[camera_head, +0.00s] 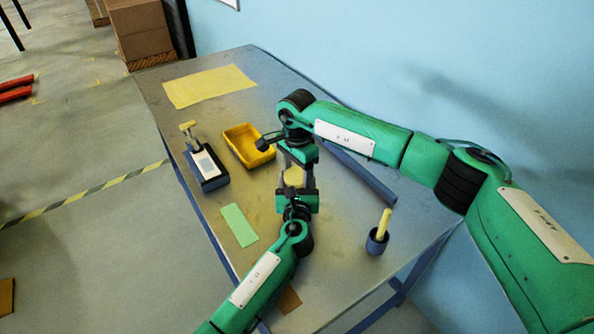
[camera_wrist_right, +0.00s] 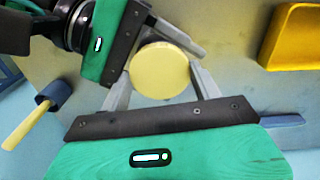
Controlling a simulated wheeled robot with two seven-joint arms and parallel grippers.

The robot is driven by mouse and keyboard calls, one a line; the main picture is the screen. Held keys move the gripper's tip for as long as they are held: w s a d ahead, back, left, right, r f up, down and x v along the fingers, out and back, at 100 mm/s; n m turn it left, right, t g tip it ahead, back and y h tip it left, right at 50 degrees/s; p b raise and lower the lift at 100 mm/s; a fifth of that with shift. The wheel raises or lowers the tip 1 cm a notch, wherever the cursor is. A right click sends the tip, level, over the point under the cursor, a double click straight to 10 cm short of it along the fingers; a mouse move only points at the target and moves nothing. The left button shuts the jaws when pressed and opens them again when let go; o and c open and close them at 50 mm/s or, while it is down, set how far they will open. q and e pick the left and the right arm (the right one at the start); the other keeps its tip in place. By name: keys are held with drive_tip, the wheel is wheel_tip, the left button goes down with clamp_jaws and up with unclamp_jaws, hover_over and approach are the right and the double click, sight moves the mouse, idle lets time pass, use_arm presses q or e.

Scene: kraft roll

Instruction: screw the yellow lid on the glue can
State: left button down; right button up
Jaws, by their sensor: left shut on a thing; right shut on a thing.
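The yellow lid (camera_head: 293,175) is a round disc between my two grippers in the head view. In the right wrist view the lid (camera_wrist_right: 159,70) shows its flat top face. My right gripper (camera_wrist_right: 160,78) is shut on it, with one finger on either side of its rim. My left gripper (camera_head: 295,186) comes from the near side and faces the right one; in the right wrist view it is at the upper left, its fingers reaching in below the lid. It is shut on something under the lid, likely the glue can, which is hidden. I cannot tell whether lid and can touch.
A yellow tray (camera_head: 262,158) lies left of the grippers, beside a dark blue box (camera_head: 208,172) with a handled tool. A blue cup (camera_head: 376,243) with a yellow stick stands right. A blue bar (camera_head: 365,175) lies behind. Green (camera_head: 239,225) and yellow (camera_head: 208,87) sheets lie flat.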

use_arm(q)
drive_tip(key=shift+d, duration=0.2)
use_arm(e)
drive_tip(key=o, duration=1)
drive_tip(key=shift+w+a, duration=0.1)
use_arm(q)
drive_tip(key=shift+a, duration=0.1)
use_arm(e)
drive_tip(key=shift+o, duration=0.4)
use_arm(q)
drive_tip(key=shift+a, duration=0.2)
use_arm(e)
wheel_tip(320, 180, up, 5)
drive_tip(key=shift+f, duration=0.2)
use_arm(q)
drive_tip(key=shift+d, duration=0.1)
use_arm(e)
drive_tip(key=shift+c, duration=0.4)
